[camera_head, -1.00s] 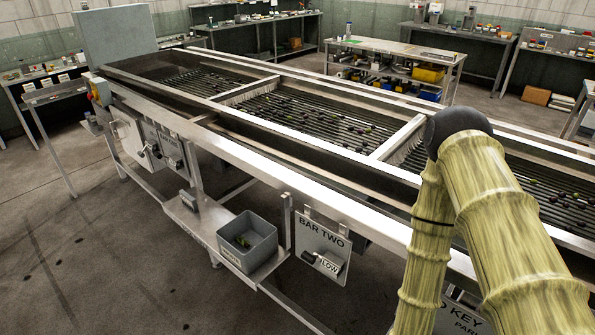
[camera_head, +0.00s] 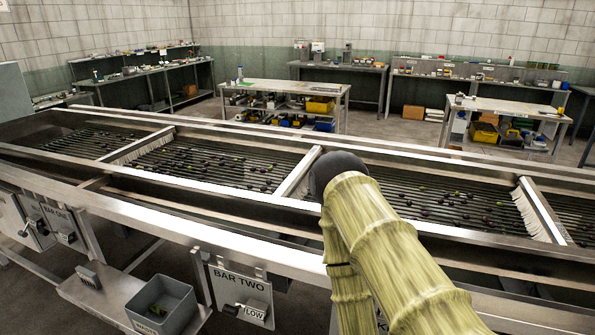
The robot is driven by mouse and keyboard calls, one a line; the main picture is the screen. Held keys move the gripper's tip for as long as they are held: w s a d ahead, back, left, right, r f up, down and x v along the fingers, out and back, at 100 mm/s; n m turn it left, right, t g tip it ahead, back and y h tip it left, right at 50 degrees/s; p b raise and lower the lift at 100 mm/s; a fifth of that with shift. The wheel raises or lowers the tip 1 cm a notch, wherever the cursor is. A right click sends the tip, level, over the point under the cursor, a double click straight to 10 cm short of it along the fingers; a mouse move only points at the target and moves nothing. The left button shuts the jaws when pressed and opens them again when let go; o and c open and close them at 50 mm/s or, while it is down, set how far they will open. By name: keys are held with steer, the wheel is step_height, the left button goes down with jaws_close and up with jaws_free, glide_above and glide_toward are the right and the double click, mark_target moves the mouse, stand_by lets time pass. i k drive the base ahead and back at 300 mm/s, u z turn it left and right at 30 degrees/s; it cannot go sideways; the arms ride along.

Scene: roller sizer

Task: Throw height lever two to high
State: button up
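The bar two plate (camera_head: 240,293) hangs below the front rail of the sizer, left of my arm. It is a grey panel marked BAR TWO. Its lever with a dark knob (camera_head: 231,310) sits at the lower part of the plate, beside a label reading LOW (camera_head: 255,314). My arm, in a yellow-green sleeve, rises at the right of the plate and bends over the rail. My gripper is not in view.
The roller bed (camera_head: 205,163) with scattered dark and green fruit runs across the view. A grey bin (camera_head: 161,306) stands on a shelf (camera_head: 95,296) left of the plate. The bar one plate (camera_head: 58,222) is further left. Benches (camera_head: 283,88) line the back.

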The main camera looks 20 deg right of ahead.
mark_target(231, 310)
steer(key=u, duration=0.05)
steer(key=k, duration=0.5)
steer(key=u, duration=0.9)
steer(key=i, duration=0.15)
steer(key=u, duration=0.05)
